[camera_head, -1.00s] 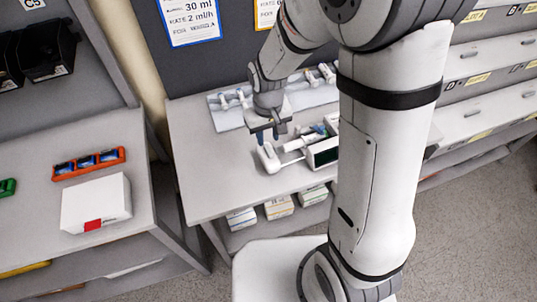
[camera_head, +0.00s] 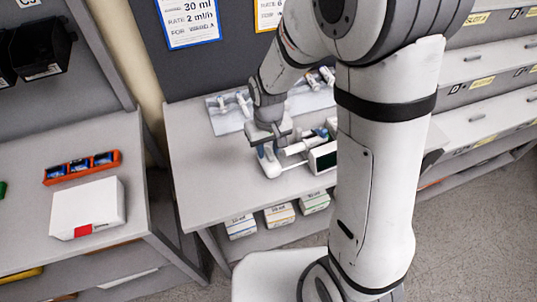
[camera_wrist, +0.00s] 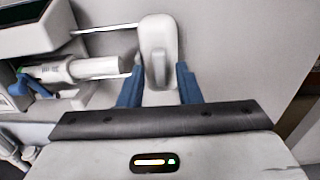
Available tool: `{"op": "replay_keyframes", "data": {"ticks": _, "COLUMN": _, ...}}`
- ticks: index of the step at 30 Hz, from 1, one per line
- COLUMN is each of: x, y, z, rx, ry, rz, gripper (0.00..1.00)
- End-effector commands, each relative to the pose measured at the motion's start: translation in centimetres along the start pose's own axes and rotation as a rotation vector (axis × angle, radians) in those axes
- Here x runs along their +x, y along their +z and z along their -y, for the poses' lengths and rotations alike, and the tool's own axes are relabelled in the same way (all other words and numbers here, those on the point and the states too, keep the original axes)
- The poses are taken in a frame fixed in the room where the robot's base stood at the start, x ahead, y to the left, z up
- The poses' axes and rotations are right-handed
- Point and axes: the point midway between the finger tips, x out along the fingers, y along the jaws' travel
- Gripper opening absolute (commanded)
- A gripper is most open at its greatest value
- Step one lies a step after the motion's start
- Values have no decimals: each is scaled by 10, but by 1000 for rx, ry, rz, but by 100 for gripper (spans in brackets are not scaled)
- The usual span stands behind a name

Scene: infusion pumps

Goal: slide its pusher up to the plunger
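The infusion pump (camera_head: 322,157) lies on the table, with its syringe (camera_wrist: 92,68) and the plunger end pointing at the pusher. A small gap shows between the plunger end and the pusher. In the head view the pusher (camera_head: 270,166) is under my gripper (camera_head: 264,147). In the wrist view my gripper (camera_wrist: 160,82) has its blue fingers apart, one on each side of the pusher. I cannot tell if they touch it.
A pale tray (camera_head: 228,112) with syringes lies behind on the table. Labelled boxes (camera_head: 280,214) stand on the shelf below. A side table at left holds an orange rack (camera_head: 82,167) and a white box (camera_head: 87,208). The table left of the pusher is clear.

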Motion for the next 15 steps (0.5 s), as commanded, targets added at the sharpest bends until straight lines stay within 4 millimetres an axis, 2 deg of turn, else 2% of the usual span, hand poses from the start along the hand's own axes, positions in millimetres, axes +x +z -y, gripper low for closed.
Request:
{"op": "replay_keyframes", "data": {"ticks": 4, "x": 6, "y": 0, "z": 0, "rx": 0, "ry": 0, "rz": 0, "gripper": 31}}
{"op": "replay_keyframes", "data": {"ticks": 15, "x": 6, "y": 0, "z": 0, "rx": 1, "ry": 0, "rz": 0, "gripper": 31}}
